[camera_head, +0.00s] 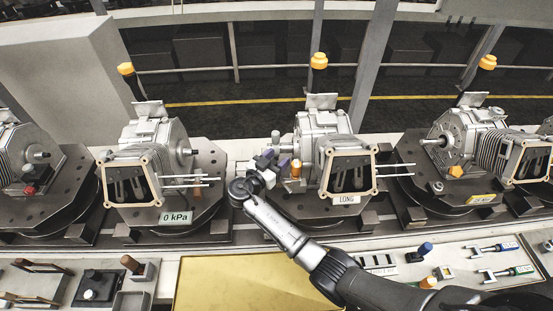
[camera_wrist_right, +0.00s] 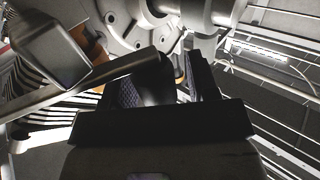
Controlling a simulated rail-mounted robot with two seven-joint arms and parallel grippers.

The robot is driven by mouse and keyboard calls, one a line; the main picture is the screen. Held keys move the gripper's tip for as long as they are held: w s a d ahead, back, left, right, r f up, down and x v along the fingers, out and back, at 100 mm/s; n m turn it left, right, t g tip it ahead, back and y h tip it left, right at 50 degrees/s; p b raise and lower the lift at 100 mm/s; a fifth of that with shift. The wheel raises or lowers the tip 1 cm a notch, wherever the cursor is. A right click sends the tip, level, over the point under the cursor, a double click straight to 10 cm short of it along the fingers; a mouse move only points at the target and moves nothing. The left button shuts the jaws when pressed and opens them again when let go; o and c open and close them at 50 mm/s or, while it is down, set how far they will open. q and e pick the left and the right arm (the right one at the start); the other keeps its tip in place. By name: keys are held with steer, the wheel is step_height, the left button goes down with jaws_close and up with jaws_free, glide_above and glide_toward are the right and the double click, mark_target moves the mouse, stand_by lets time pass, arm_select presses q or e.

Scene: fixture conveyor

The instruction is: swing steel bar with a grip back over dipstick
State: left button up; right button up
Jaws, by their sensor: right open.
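My right gripper (camera_head: 273,160) is open at the left side of the middle engine, by its face. In the right wrist view its dark fingers (camera_wrist_right: 166,84) point at the engine's grey metal parts. A bar (camera_wrist_right: 85,85) crosses that view diagonally, and its dark rounded end lies at or in front of the finger gap. I cannot tell whether it touches a finger. An orange-capped piece (camera_head: 296,168), perhaps the dipstick, stands just right of the gripper. A patch of orange also shows behind the bar in the wrist view. My left gripper is not in view.
The middle engine (camera_head: 320,126) carries a LONG label (camera_head: 346,199). Another engine with a 0 kPa label (camera_head: 175,218) stands to the left, and one more (camera_head: 470,140) to the right. A yellow mat (camera_head: 240,285) and a bench with tools (camera_head: 495,270) lie in front.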

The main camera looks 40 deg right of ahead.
steer(key=shift+c, duration=0.2)
steer(key=c, duration=0.9)
